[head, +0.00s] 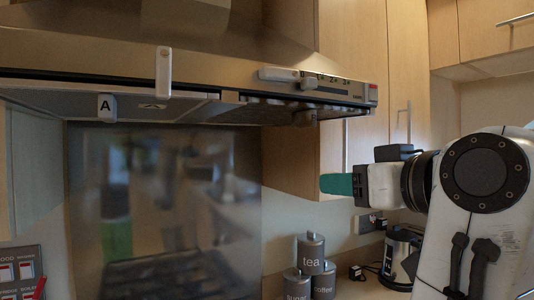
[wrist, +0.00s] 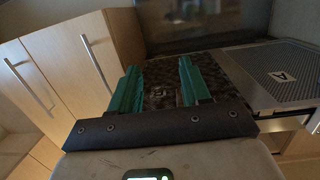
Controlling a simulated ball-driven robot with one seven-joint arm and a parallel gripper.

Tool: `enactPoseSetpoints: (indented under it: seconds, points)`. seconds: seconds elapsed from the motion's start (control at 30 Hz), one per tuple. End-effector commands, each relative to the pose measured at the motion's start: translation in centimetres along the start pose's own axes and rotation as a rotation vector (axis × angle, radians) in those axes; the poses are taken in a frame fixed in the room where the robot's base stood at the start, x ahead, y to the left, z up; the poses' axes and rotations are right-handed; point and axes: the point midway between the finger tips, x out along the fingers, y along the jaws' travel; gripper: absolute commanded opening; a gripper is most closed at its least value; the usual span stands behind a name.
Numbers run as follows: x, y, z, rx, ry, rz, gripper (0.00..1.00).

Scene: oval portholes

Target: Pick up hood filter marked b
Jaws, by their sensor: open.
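The hood filter on the right of the hood's underside (head: 275,113) looks dark and mottled, with a small tag (head: 308,117) whose letter I cannot read clearly. In the wrist view a dark mottled panel (wrist: 163,88), seemingly this filter, shows between and beyond my fingers. My gripper (head: 326,184) has teal fingers and is below and right of the hood in the head view, apart from it. In the wrist view my gripper (wrist: 160,66) is open, with nothing held between the fingers.
A grey mesh filter marked A (wrist: 283,75) sits beside the dark one; its tag (head: 107,107) shows at left in the head view. Wooden cabinets (head: 365,70) stand right of the hood. Canisters (head: 311,253) and a kettle (head: 401,255) stand on the counter below.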

Motion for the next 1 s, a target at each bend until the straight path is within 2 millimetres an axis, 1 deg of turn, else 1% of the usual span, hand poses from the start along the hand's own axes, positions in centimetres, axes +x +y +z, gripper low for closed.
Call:
enactPoseSetpoints:
  seconds: [0.03,0.1,0.2,0.27,0.33,0.6,0.77,0.87,1.0]
  points:
    - [-0.6,-0.6,-2.7,-0.006,0.040,-0.016,0.47]
    - [-1.3,-1.3,-5.0,-0.012,0.078,-0.034,0.47]
    - [-1.9,-1.9,-6.9,-0.019,0.111,-0.049,0.47]
    - [-1.8,-2.0,-7.5,-0.020,0.118,-0.053,0.47]
    - [-1.2,-2.2,-7.8,-0.021,0.119,-0.056,0.47]
    - [2.6,-2.3,-8.3,-0.021,0.119,-0.055,0.47]
    - [3.6,-2.3,-8.4,-0.021,0.120,-0.053,0.47]
    - [4.4,-2.2,-8.9,-0.020,0.119,-0.053,0.47]
    - [6.4,-2.2,-9.8,-0.020,0.117,-0.056,0.47]
